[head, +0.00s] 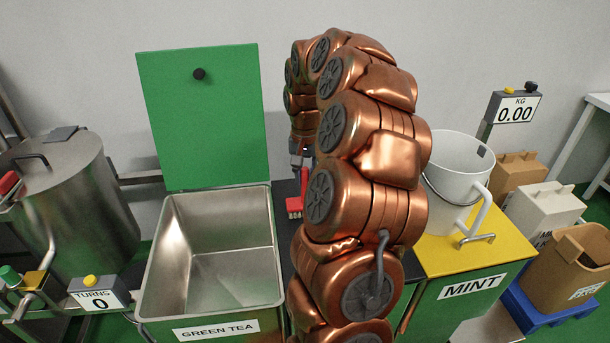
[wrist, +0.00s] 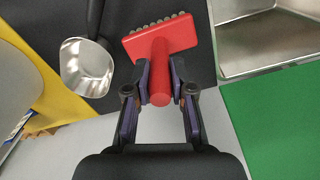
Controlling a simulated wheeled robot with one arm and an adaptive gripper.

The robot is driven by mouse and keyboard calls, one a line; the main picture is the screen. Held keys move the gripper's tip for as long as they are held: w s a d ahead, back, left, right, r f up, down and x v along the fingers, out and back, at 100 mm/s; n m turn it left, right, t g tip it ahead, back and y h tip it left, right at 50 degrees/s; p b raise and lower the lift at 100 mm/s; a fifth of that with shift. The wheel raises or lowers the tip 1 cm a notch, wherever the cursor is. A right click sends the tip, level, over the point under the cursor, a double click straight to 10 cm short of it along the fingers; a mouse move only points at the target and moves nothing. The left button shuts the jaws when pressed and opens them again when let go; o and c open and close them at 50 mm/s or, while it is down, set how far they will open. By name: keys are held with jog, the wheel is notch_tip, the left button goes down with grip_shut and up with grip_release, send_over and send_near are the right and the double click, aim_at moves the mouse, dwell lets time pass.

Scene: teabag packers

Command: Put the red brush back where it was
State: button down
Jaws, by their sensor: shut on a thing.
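The red brush (wrist: 160,50) has a round red handle and a wide head with pale bristles along one edge. My gripper (wrist: 160,82) is shut on its handle in the wrist view. In the head view, the red brush (head: 294,207) shows just left of my arm, over the dark surface between the GREEN TEA bin and the yellow-topped MINT stand. My arm hides most of the gripper there. I cannot tell whether the brush touches the dark surface (wrist: 120,17).
A metal scoop (wrist: 88,68) lies beside the brush on the dark surface. The open GREEN TEA bin (head: 160,260) has its green lid (head: 200,120) raised. A white bucket (head: 455,165) stands on the yellow top (head: 430,258). A steel drum (head: 80,200) is at left.

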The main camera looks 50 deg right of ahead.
jog(key=shift+f, duration=0.25)
jog(key=shift+f, duration=0.2)
jog(key=c, duration=1)
grip_release()
jog(key=shift+r, duration=0.1)
jog(key=shift+r, duration=0.1)
notch_tip(320, 180, up, 12)
jog(key=shift+r+b, duration=0.1)
jog(key=shift+b, duration=0.85)
jog(key=shift+a, duration=0.1)
